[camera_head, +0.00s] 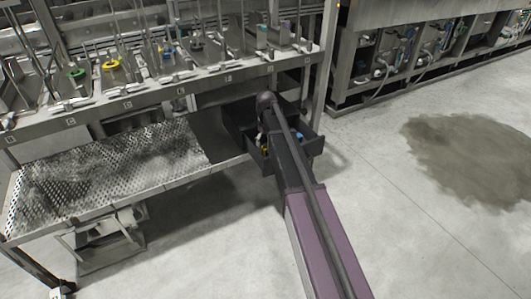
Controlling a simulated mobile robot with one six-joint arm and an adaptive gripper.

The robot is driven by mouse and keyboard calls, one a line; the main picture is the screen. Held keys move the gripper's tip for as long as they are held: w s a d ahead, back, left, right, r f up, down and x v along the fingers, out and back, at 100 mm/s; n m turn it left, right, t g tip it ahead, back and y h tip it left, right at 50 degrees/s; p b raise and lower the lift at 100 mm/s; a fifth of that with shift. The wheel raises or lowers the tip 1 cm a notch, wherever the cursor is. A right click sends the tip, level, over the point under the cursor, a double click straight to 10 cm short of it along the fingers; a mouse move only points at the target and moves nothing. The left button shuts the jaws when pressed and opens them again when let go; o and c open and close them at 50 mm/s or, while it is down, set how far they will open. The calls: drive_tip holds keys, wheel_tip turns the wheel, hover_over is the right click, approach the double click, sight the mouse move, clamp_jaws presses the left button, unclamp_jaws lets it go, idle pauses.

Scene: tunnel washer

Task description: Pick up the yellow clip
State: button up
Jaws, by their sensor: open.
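A small yellow item (265,150), likely the yellow clip, shows inside a dark open bin (312,146) under the right end of the steel bench. It is only a few pixels wide, and my arm hides part of the bin's inside. My arm reaches from the bottom right to the bin, and its end bends down there. My gripper (261,138) is small and partly hidden at the bin's left part, close above the yellow item. It is open. I cannot tell whether it touches the item.
A blue item (299,135) is in the bin, right of my arm. The bench top (125,93) above holds several trays and tools, including a yellow ring (111,64). A perforated shelf (110,165) lies left. The floor to the right is clear, with a dark wet patch (465,155).

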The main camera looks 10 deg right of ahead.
sight(266, 147)
drive_tip(key=shift+f, duration=0.1)
drive_tip(key=shift+f+b, duration=2.55)
drive_tip(key=shift+b, duration=0.05)
drive_tip(key=c, duration=1)
